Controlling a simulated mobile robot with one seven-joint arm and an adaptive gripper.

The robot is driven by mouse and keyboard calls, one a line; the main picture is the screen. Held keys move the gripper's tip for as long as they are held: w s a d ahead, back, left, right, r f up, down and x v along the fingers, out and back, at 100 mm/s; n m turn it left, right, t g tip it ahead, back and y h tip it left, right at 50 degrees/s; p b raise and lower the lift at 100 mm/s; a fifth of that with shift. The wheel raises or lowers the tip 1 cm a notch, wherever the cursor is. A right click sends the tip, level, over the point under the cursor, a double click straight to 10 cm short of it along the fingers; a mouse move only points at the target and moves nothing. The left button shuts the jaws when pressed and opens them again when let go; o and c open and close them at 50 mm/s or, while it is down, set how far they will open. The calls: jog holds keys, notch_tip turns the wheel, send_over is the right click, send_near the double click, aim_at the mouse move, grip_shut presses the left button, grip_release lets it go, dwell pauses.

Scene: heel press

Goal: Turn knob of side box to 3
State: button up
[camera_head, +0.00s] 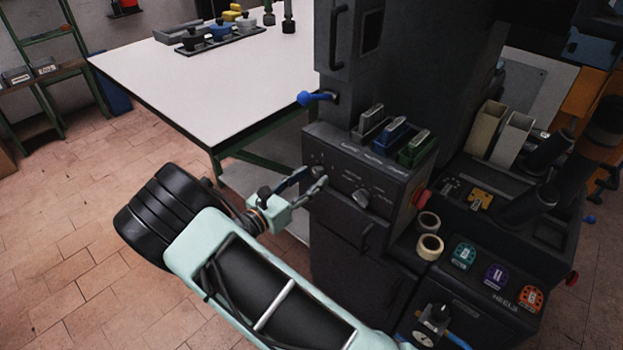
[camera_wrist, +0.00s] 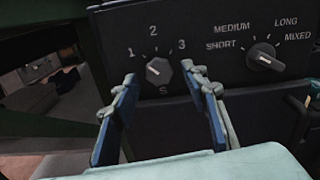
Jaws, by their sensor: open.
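The dark side box (camera_head: 395,192) is on the machine's front in the head view. In the head view my gripper (camera_head: 314,179) is at the panel's left part.
A second knob (camera_wrist: 265,57), marked SHORT, MEDIUM, LONG and MIXED, is to the right on the same panel. A blue-ended handle (camera_head: 316,97) sticks out above. A white table (camera_head: 195,88) stands behind at left.

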jog(key=shift+w+d, duration=0.2)
jog(key=shift+w, duration=0.1)
jog(key=shift+c, duration=0.6)
grip_shut()
